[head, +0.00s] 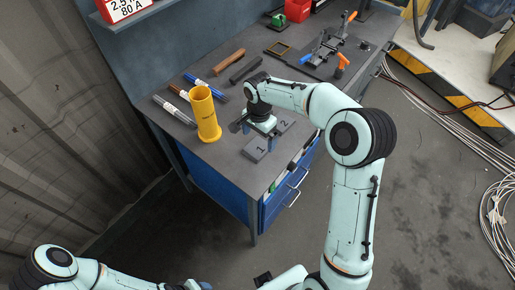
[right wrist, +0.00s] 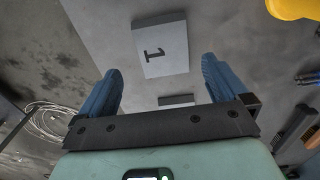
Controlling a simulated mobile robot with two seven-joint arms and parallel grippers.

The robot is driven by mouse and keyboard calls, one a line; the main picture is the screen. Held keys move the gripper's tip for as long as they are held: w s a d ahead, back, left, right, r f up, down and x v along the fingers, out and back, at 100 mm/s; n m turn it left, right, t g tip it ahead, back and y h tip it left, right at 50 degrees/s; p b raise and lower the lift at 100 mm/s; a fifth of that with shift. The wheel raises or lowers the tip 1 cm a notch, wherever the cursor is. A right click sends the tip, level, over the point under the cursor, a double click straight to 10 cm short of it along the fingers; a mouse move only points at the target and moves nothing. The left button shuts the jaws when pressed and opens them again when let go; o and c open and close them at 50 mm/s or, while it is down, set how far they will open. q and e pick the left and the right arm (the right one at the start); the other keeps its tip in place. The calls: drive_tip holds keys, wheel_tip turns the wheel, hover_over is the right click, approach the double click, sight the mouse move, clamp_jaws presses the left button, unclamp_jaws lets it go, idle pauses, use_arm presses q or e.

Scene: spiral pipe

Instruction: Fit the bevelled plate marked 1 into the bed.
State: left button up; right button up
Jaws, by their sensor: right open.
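The grey plate marked 1 (head: 258,149) lies flat near the front corner of the workbench. It also shows in the right wrist view (right wrist: 160,45), just beyond the fingertips. A second grey plate marked 2 (head: 285,124) lies behind it to the right. My right gripper (head: 258,130) is low over the bench behind plate 1, pointing down. In the right wrist view its blue fingers (right wrist: 162,75) are spread apart with nothing held. A small grey piece (right wrist: 177,100) shows between the fingers, partly hidden by the gripper body. I cannot make out the bed for certain. My left gripper is not visible.
A yellow cylinder (head: 206,113) stands upright left of the right gripper. A clamp fixture (head: 332,48) with orange-tipped handles sits at the back right.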

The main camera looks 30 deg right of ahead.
sight(258, 147)
drive_tip(key=f, duration=0.5)
drive_tip(key=shift+w+a+f, duration=0.1)
drive_tip(key=shift+w, duration=0.15)
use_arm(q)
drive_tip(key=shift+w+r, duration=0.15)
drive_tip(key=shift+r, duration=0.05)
use_arm(e)
drive_tip(key=shift+c, duration=0.3)
drive_tip(key=c, duration=1.7)
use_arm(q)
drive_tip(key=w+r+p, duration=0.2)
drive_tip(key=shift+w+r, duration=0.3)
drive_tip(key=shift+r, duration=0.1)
use_arm(e)
drive_tip(key=shift+o, duration=0.2)
wheel_tip(258, 147, up, 20)
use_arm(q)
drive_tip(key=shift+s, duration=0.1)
